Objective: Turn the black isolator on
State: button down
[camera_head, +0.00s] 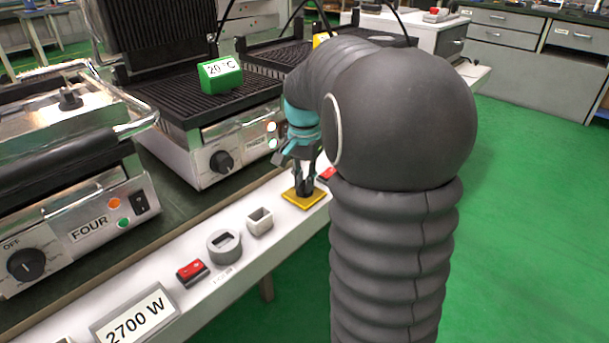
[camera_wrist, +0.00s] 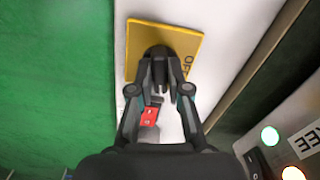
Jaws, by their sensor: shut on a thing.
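The isolator is a black knob (camera_wrist: 158,52) on a square yellow plate (camera_head: 305,201) at the front edge of the white bench top. In the wrist view, part of the lettering "OFF" shows on the plate's right side. My gripper (camera_head: 303,187) points down over the plate, and its fingers are closed around the knob. In the wrist view my gripper (camera_wrist: 159,88) meets the knob at the plate's near half. The fingers hide part of the knob, so its exact angle is hard to read.
A red switch (camera_head: 191,271), a round grey socket (camera_head: 224,246) and a square pale box (camera_head: 259,221) line the bench left of the plate. Another red switch (camera_wrist: 149,116) lies close to my fingers. Grills (camera_head: 222,163) stand behind, with a green "20 °C" display (camera_head: 220,76).

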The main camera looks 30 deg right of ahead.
aim_at(304, 182)
jog(key=shift+m+p, duration=0.4)
jog(key=shift+m, duration=0.8)
jog(key=c, duration=1.1)
grip_release()
notch_tip(304, 182, up, 12)
